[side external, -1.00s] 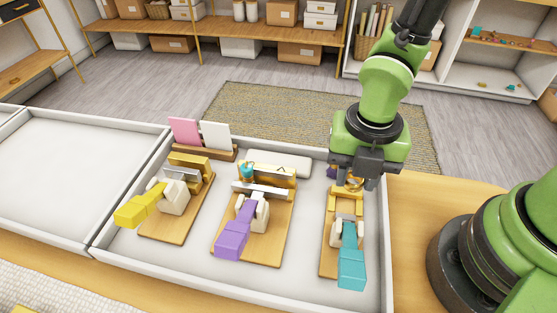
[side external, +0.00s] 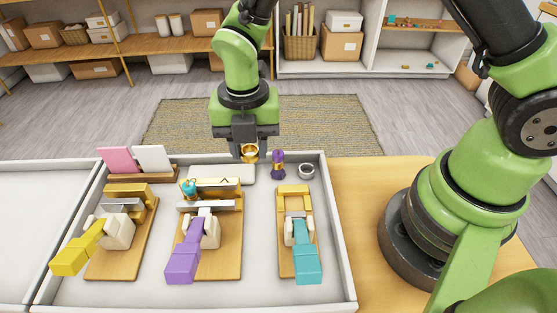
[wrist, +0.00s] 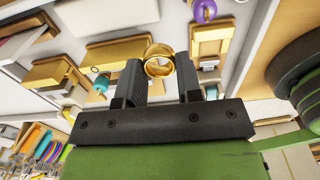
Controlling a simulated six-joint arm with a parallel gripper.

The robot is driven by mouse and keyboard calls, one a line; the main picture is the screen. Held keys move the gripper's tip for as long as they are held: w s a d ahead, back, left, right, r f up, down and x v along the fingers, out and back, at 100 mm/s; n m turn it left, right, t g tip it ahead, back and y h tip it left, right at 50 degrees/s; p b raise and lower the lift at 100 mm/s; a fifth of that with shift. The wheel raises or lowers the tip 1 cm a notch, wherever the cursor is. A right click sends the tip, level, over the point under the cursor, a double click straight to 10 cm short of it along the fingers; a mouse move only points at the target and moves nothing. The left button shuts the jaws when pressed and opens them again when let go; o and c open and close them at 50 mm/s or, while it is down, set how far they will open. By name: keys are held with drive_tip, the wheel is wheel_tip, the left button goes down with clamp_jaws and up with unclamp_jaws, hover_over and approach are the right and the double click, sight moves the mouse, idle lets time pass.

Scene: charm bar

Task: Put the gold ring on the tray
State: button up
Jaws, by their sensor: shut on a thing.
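The gold ring (side external: 249,153) is a thick, shiny band. My gripper (side external: 249,150) points down and is shut on it, holding it raised near the tray's back edge. In the wrist view the gold ring (wrist: 160,62) sits between the two dark fingers of my gripper (wrist: 160,72). A wide grey-white tray (side external: 262,262) with raised walls holds several fixtures. A second pale tray (side external: 22,215), bare where seen, adjoins it at the left. I cannot tell which one the task means.
A purple charm (side external: 278,164) and a silver ring (side external: 307,171) stand right of my gripper. A white pad (side external: 232,174) lies below it. Fixtures have yellow (side external: 77,252), purple (side external: 184,262) and teal (side external: 307,265) handles. A teal charm (side external: 188,187) and card stand (side external: 140,172) are at left.

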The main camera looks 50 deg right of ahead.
drive_tip(key=r, duration=0.1)
hover_over(238, 173)
drive_tip(key=shift+r, duration=0.2)
drive_tip(key=shift+f, duration=2.55)
drive_tip(key=shift+f, duration=1.45)
idle(1.2)
drive_tip(key=o, duration=0.9)
drive_tip(key=shift+c, duration=0.2)
drive_tip(key=shift+r, duration=0.1)
